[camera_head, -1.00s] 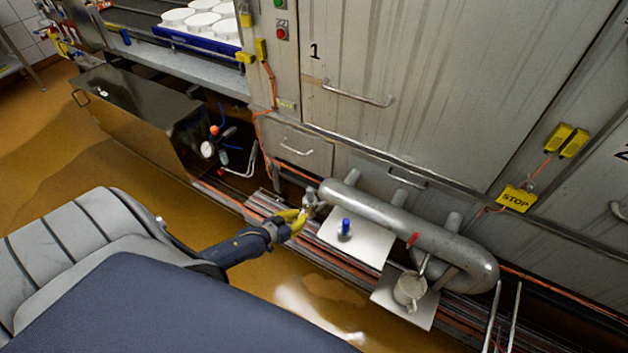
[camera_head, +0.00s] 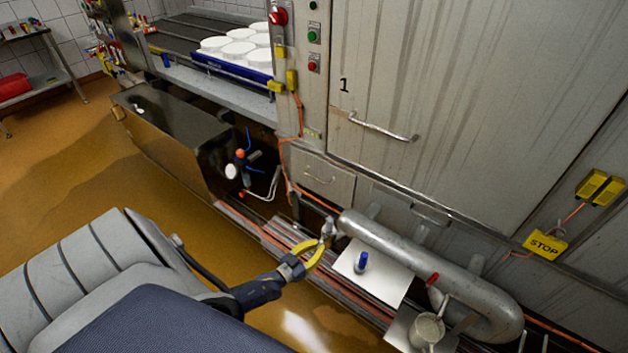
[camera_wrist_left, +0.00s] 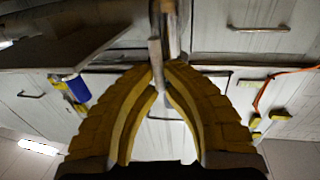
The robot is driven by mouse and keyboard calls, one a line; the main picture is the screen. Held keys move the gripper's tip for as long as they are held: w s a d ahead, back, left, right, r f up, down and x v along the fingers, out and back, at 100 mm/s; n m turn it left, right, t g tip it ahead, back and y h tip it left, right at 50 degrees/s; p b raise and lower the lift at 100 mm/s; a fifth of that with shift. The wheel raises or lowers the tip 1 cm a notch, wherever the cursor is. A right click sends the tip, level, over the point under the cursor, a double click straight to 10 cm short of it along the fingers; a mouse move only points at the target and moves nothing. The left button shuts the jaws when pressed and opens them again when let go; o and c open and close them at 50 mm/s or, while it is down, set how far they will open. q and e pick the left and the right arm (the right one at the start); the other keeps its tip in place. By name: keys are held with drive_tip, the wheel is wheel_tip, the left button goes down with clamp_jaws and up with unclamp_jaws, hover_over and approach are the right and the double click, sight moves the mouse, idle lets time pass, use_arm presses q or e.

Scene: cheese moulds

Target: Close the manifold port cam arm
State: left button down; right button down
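The manifold (camera_head: 430,262) is a thick grey pipe low along the machine front. A small metal port fitting with its cam arm (camera_head: 328,227) is at its left end. In the wrist view the cam arm (camera_wrist_left: 155,55) is a thin metal bar that runs down between the fingertips. My left gripper (camera_head: 323,243) has yellow fingers bowed around an open middle, with the tips close together at the fitting. In the wrist view its fingertips (camera_wrist_left: 162,68) look closed on the bar; their exact contact is hard to see. My right gripper is not in view.
A blue-topped item (camera_head: 361,262) stands on a white plate (camera_head: 385,277) just right of the gripper. A grey cup (camera_head: 427,331) and a red handle (camera_head: 433,279) are farther right. A dark metal tank (camera_head: 175,130) is at left. The wet floor (camera_head: 60,180) is open there.

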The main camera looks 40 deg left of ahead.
use_arm(q)
drive_tip(key=shift+w+d, duration=0.1)
drive_tip(key=shift+d, duration=0.1)
idle(0.5)
drive_tip(key=c, duration=1.5)
unclamp_jaws()
drive_tip(key=shift+a, duration=0.1)
drive_tip(key=s+a, duration=0.1)
drive_tip(key=s, duration=1.1)
drive_tip(key=shift+a+f, duration=0.3)
drive_tip(key=shift+a, duration=0.1)
